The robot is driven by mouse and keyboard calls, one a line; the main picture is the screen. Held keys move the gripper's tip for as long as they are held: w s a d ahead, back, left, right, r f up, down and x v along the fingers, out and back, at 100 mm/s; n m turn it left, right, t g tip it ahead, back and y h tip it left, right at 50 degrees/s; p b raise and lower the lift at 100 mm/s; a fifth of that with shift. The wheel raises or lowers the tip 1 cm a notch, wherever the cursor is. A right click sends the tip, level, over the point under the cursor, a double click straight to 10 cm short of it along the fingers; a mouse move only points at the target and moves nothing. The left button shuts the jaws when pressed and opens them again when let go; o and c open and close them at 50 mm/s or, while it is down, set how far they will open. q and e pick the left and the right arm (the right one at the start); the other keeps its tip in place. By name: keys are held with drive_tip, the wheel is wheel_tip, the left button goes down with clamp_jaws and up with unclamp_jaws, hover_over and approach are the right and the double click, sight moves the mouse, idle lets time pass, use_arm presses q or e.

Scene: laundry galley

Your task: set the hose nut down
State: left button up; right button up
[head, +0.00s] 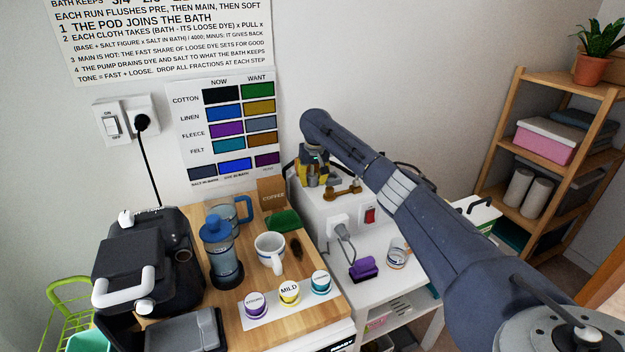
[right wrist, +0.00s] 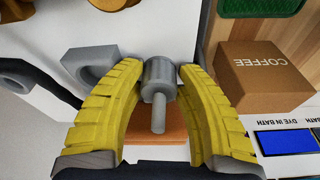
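My right gripper (right wrist: 160,72) points down over the white box-shaped unit (head: 333,218) by the wall; it also shows in the head view (head: 317,172). Its two yellow ribbed fingers close from both sides on a grey cylinder with a thin pin, which I take for the hose nut (right wrist: 159,78). The fingertips appear to touch its sides. Whether it rests on something below is hidden. A grey ring-like piece (right wrist: 88,66) is just left of the fingers in the wrist view. An orange-brown block (right wrist: 172,122) shows behind the pin. My left gripper is out of view.
A brass fitting (head: 343,192) is on the white unit, right of the gripper. The coffee box (head: 271,192) stands close on the left. A wooden board (head: 240,265) holds a French press (head: 222,255), a mug (head: 270,252) and labelled pots. A purple brush (head: 363,268) is lower right.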

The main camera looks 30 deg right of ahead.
drive_tip(key=shift+r, duration=0.1)
drive_tip(key=v, duration=1.2)
drive_tip(key=shift+s, duration=0.15)
drive_tip(key=s+a, duration=0.8)
drive_tip(key=s, duration=0.5)
drive_tip(key=shift+s+a, duration=0.15)
drive_tip(key=shift+a, duration=0.1)
idle(0.3)
idle(0.5)
